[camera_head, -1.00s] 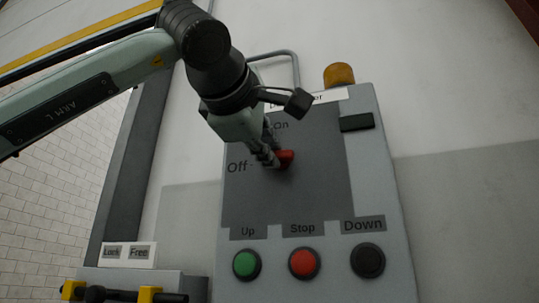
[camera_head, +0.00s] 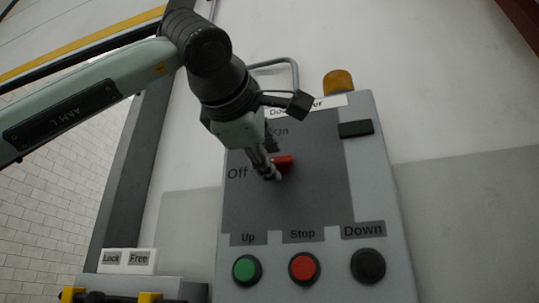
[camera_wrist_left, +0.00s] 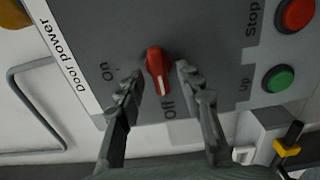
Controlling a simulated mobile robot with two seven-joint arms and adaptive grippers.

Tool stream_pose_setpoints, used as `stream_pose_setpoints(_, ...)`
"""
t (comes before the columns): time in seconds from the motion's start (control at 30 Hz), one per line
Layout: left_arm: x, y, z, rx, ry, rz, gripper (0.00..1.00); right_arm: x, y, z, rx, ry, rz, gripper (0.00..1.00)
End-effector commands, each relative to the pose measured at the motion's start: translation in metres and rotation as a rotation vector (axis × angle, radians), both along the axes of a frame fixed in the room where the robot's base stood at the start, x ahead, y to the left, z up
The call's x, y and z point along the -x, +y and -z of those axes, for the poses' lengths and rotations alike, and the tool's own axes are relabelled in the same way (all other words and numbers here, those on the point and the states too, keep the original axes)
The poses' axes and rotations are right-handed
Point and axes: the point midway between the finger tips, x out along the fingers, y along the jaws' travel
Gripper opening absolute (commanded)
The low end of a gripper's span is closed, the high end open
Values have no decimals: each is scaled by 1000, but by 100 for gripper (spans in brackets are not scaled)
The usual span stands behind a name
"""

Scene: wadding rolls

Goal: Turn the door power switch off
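The door power switch is a red knob (camera_head: 284,163) on the dark face of the control box, between the "On" label and the "Off" label. In the left wrist view the knob (camera_wrist_left: 158,66) shows its white mark pointing toward "Off". My left gripper (camera_head: 270,167) is in front of the switch and partly covers it and the labels in the head view. In the left wrist view its fingers (camera_wrist_left: 160,72) are spread, one on each side of the knob, with gaps visible. Whether the tips reach the knob's depth is hard to tell. My right gripper is not in view.
Below the switch are a green Up button (camera_head: 246,269), a red Stop button (camera_head: 303,267) and a black Down button (camera_head: 368,265). An amber lamp (camera_head: 339,83) tops the box. A Lock/Free unit (camera_head: 128,260) stands at lower left. A bent pipe (camera_wrist_left: 20,100) runs beside the box.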

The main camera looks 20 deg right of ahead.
Motion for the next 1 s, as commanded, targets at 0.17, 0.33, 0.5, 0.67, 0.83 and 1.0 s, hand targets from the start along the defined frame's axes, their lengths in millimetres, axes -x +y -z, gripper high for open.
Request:
stream_pose_setpoints(0.17,0,0,0,-1,-1,0,36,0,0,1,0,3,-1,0)
stream_pose_setpoints(0.33,8,5,-1,0,-4,0,36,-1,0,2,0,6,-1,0)
stream_pose_setpoints(0.5,33,23,-1,0,-5,-1,36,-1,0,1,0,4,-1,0)
stream_pose_setpoints(0.67,63,43,-1,1,-4,0,36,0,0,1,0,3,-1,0)
stream_pose_setpoints(0.83,86,59,-1,0,-4,-1,36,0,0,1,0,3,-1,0)
stream_pose_setpoints(1.0,98,66,0,-1,-1,0,36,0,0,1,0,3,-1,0)
